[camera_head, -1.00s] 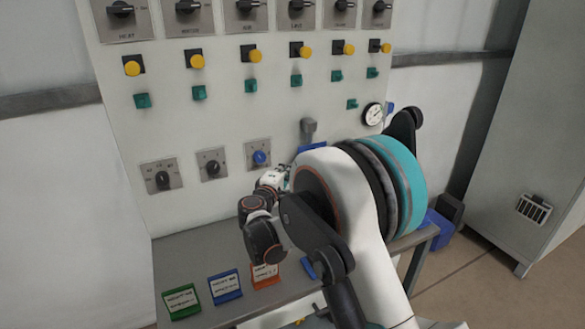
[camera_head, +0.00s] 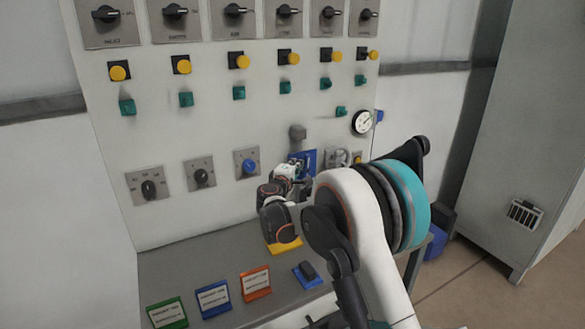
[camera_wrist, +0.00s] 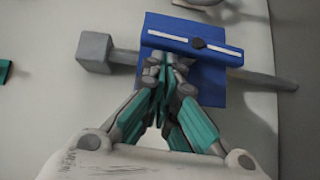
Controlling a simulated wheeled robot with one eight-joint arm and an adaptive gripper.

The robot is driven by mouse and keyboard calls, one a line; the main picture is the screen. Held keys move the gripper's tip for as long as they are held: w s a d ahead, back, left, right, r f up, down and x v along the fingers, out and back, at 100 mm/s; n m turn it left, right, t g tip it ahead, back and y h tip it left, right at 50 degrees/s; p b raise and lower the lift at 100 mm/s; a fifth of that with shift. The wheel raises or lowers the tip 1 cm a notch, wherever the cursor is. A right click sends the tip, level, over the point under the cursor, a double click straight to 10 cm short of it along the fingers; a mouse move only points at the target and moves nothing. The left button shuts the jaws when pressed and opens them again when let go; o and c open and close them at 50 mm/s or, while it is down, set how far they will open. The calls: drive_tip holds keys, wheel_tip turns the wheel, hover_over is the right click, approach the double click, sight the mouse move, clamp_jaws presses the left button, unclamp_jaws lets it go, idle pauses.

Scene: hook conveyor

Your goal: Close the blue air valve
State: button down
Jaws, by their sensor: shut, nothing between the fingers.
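The blue air valve (camera_head: 309,158) is mounted on the panel, right of the blue knob and below a grey fitting. In the wrist view its blue plate (camera_wrist: 210,85) stands on a grey pipe, with a blue bar handle (camera_wrist: 190,45) lying crosswise, slightly tilted, with white strips and a dark hub. My gripper (camera_wrist: 166,65) is shut and empty, its fingertips just below the handle, at or very near its lower edge. I cannot tell whether they touch. In the head view my gripper (camera_head: 298,170) is in front of the valve and partly hides it.
A grey block (camera_wrist: 95,52) sits on the pipe left of the plate. A pressure gauge (camera_head: 362,122) and a grey round handle (camera_head: 337,157) are near the valve. The shelf below holds green (camera_head: 167,313), blue (camera_head: 213,298) and orange (camera_head: 256,283) label stands and a blue item with a black top (camera_head: 308,275).

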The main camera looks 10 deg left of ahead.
sight(309, 155)
drive_tip(key=shift+w+d+r+m+g+y+p, duration=0.25)
drive_tip(key=shift+r+m+g+p, duration=0.3)
drive_tip(key=shift+p, duration=0.4)
drive_tip(key=shift+w+d+r+m+g+y+p, duration=0.25)
drive_tip(key=shift+d+r+m+g+y+p, duration=0.25)
drive_tip(key=shift+m+g+p, duration=0.5)
drive_tip(key=g+p, duration=0.1)
drive_tip(key=w+d+m+y+p, duration=0.1)
drive_tip(key=p, duration=0.1)
drive_tip(key=shift+d+r+g+y, duration=0.25)
drive_tip(key=shift+r+g, duration=0.1)
drive_tip(key=shift+w+d+m+g+y+p, duration=0.5)
drive_tip(key=shift+d+m+g+y+p, duration=0.3)
drive_tip(key=shift+m+g+y+p, duration=0.15)
drive_tip(key=shift+w+d+f+m+g+y+p, duration=0.5)
drive_tip(key=shift+w+d+m+g+y, duration=0.2)
drive_tip(key=shift+d+g+y, duration=0.2)
drive_tip(key=shift+w+d+f, duration=0.15)
drive_tip(key=shift+d+f, duration=0.05)
drive_tip(key=shift+d, duration=0.05)
drive_tip(key=shift+r, duration=0.1)
